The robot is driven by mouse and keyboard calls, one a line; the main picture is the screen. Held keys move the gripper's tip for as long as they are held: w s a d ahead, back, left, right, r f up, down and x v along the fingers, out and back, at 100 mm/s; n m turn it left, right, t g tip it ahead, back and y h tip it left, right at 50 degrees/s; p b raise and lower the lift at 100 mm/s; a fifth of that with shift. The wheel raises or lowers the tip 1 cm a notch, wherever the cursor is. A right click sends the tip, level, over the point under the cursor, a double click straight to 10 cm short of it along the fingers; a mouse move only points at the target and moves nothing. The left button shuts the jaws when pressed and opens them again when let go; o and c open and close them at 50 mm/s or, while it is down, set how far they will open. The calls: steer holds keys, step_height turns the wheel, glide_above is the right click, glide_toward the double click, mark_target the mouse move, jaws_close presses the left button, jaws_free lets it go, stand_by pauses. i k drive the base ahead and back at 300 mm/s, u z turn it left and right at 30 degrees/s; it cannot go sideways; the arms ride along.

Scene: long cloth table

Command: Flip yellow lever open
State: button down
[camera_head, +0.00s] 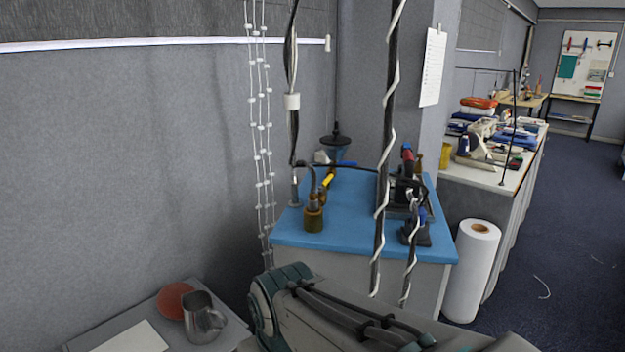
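The yellow lever (328,178) is small in the head view, on the blue-topped cabinet (350,237). It looks tilted, its upper end to the right, and sits just above and behind a brass-coloured cylinder (314,218). Its mount and exact position are too small to make out. Part of my arm shows at the bottom centre, in front of the cabinet. My gripper is not in view, so its opening and its distance from the lever are hidden.
Dark cables with white wrap (381,205) hang in front of the cabinet top. A red-handled device (407,160) stands at its right. A white roll (471,275) stands on the floor at right. A metal jug (203,320) is on the low table at lower left.

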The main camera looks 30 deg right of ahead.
mark_target(320, 189)
steer(key=k, duration=0.2)
steer(key=z, duration=0.8)
